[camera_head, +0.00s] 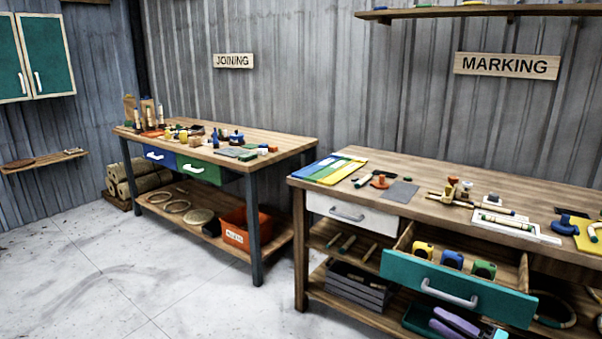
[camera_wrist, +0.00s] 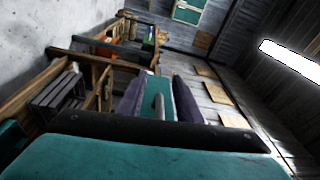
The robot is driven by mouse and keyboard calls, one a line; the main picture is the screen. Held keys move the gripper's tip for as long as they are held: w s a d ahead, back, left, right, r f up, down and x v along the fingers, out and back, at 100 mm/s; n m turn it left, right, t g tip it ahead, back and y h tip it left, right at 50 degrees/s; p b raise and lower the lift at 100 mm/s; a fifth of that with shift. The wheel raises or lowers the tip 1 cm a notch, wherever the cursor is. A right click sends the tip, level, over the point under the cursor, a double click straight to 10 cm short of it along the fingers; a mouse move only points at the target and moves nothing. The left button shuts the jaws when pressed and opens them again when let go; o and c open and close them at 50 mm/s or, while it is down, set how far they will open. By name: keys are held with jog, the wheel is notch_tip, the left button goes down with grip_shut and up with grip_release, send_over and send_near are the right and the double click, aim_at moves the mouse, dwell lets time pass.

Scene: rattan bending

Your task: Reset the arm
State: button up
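Nothing appears gripped. There the teal drawer (camera_head: 457,286) of the marking bench stands pulled out, with yellow, blue and green tape measures (camera_head: 452,259) inside.
The marking bench (camera_head: 420,190) carries strips, cards and small tools. A white drawer (camera_head: 350,212) in it is shut. The joining bench (camera_head: 285,141) stands at left with an orange bin (camera_head: 236,229) below. Clear floor (camera_head: 110,260) lies in front. A shelf (camera_head: 480,11) hangs above.

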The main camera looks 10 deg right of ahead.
jog(key=w+a+f+n+g+y+p, duration=0.1)
jog(key=a+f+g+y, duration=0.2)
jog(key=a, duration=0.7)
jog(key=w+a+f+n+g+p, duration=0.1)
jog(key=a+f+g+p, duration=0.3)
jog(key=a, duration=0.6)
jog(key=s+a+f+n+g+h, duration=0.1)
jog(key=s+a+f+g, duration=0.25)
jog(key=a+f, duration=0.35)
jog(key=s+a+f+n+g, duration=0.25)
jog(key=s+a+f, duration=0.25)
jog(key=a, duration=0.5)
jog(key=s+a+f+n+g+h+p, duration=0.1)
jog(key=s+a+f+g+h+p, duration=0.15)
jog(key=s+f+g, duration=0.35)
jog(key=s+a+f+n+g+h+p, duration=0.1)
jog(key=s+f+h, duration=0.35)
jog(key=s, duration=0.45)
jog(key=s+d+f+h, duration=0.2)
jog(key=d+f+h, duration=0.1)
jog(key=d, duration=0.3)
jog(key=s+d+f+n+h, duration=0.1)
jog(key=s+d+f+h, duration=0.1)
jog(key=d, duration=0.4)
jog(key=shift+d+f+h, duration=0.35)
jog(key=shift+f+h, duration=0.25)
jog(key=shift+h, duration=0.2)
